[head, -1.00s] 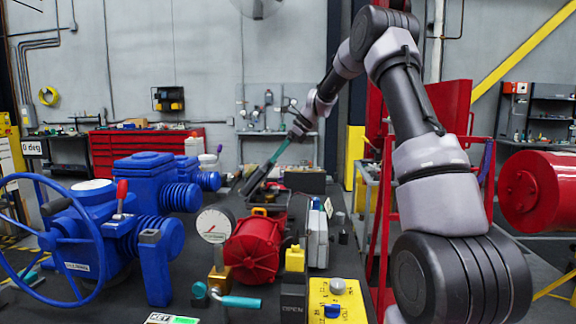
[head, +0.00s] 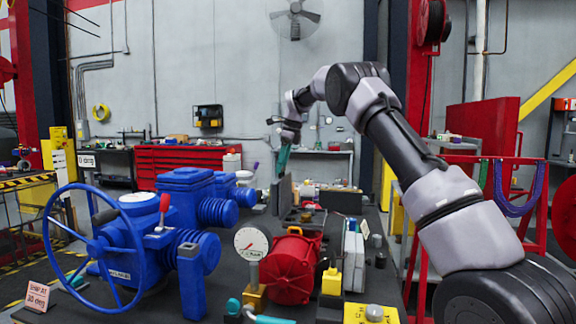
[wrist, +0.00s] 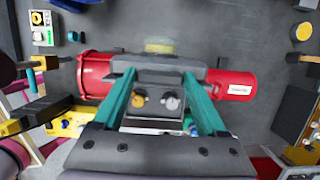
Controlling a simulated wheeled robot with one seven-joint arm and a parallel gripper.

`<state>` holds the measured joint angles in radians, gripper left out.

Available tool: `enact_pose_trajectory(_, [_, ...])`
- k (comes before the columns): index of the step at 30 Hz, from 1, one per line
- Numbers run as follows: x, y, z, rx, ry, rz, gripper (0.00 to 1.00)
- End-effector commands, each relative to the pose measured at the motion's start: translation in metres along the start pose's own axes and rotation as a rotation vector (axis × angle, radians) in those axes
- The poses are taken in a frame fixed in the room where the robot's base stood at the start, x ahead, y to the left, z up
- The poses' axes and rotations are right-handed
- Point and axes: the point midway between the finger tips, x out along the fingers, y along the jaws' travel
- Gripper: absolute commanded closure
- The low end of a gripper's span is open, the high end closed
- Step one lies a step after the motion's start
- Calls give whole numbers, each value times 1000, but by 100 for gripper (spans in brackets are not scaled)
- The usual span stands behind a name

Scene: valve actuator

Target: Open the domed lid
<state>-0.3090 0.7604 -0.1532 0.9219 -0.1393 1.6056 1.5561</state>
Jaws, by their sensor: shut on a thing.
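My gripper (head: 284,158) has teal fingers and is over the far part of the dark bench. In the wrist view my gripper (wrist: 160,85) has its fingers apart and shut on a dark grey piece (wrist: 155,70) that spans their tips. A blurred, rounded yellow part (wrist: 160,45) shows just beyond that piece. A dark grey slab (head: 284,197) stands upright below the fingers in the head view. A grey box with two round knobs (wrist: 155,102) shows between the fingers. I cannot tell for sure which part is the domed lid; its outline is not clear.
A red cylinder (wrist: 238,85) lies behind the fingers. Blue valve actuators with a handwheel (head: 93,250) stand left on the bench. A red round housing (head: 290,272), a dial gauge (head: 251,243) and a yellow box (head: 370,314) stand nearer.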

Motion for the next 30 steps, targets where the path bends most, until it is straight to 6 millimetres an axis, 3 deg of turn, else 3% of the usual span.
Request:
enact_pose_trajectory(15, [0, 1, 6, -3, -6, 0, 100])
enact_pose_trajectory(16, [0, 1, 6, -3, -6, 0, 14])
enact_pose_trajectory(17, [0, 1, 6, -3, -6, 0, 2])
enact_pose_trajectory(26, [-1, 0, 4, -2, -4, 0, 0])
enact_pose_trajectory(30, [-16, 0, 4, -1, -4, -2, 0])
